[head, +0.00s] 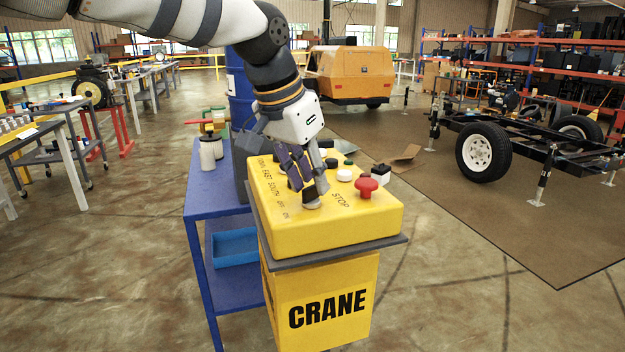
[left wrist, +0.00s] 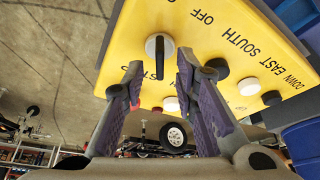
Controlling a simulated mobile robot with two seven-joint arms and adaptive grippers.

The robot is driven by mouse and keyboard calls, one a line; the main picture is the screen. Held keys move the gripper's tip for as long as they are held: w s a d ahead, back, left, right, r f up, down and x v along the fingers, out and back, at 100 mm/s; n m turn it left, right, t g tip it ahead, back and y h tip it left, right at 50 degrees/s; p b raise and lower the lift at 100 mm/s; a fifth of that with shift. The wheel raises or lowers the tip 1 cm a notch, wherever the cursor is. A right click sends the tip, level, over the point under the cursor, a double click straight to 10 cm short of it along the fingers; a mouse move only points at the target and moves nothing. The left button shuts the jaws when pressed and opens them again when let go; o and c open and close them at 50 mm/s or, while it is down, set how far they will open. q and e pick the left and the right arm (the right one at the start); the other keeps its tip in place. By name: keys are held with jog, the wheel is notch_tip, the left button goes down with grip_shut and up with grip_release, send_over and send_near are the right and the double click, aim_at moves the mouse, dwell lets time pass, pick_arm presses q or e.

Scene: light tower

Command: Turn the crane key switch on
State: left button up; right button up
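The yellow crane control box (head: 330,225) stands on a yellow pedestal marked CRANE. In the left wrist view, the key switch (left wrist: 153,46) is a round metal disc with a dark upright key, near the OFF lettering on the box (left wrist: 185,25). My left gripper (head: 306,188) is over the box, pointing down at its near edge. In the left wrist view its fingers (left wrist: 159,72) are open, one on either side of the key, with gaps visible. Whether they touch the key is not clear. In the head view the fingers mostly hide the switch. My right gripper is not in view.
A red stop button (head: 366,187) and several black and white buttons sit on the box close to the gripper. A blue cart (head: 212,195) stands left of it. A trailer chassis (head: 530,140) is at the right. Floor in front is clear.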

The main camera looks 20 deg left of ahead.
pick_arm(q)
jog(key=shift+w+d+f, duration=0.1)
jog(key=shift+w+f, duration=0.15)
jog(key=shift+f, duration=0.3)
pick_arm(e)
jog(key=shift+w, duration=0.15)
pick_arm(q)
grip_shut()
